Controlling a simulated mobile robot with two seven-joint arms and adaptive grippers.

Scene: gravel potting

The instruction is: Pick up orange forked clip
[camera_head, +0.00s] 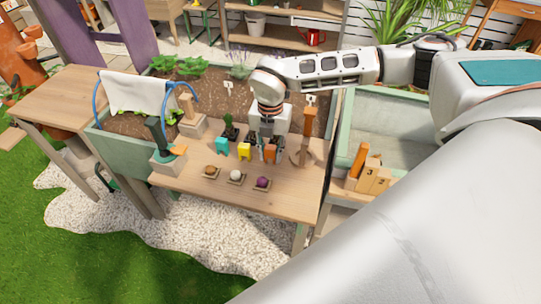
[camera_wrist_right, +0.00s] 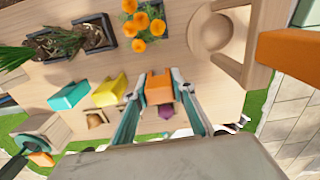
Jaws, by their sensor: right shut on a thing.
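The orange forked clip (camera_head: 270,153) is at the right end of a row of clips on the wooden table. In the wrist view the clip (camera_wrist_right: 159,90) lies between the two fingertips. My right gripper (camera_head: 267,140) reaches down from above and is shut on it; the gripper (camera_wrist_right: 158,80) also shows in the wrist view. The clip's fork is hidden or too small to make out. A teal clip (camera_head: 222,145) and a yellow clip (camera_head: 244,151) stand to its left. My left gripper is not in view.
Three small trays holding a brown, a white and a purple item (camera_head: 262,183) lie toward the front edge. Potted plants (camera_head: 230,130) stand behind the clips. A wooden stand with an upright post (camera_head: 307,128) is close on the right. A trowel holder (camera_head: 167,160) stands at left.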

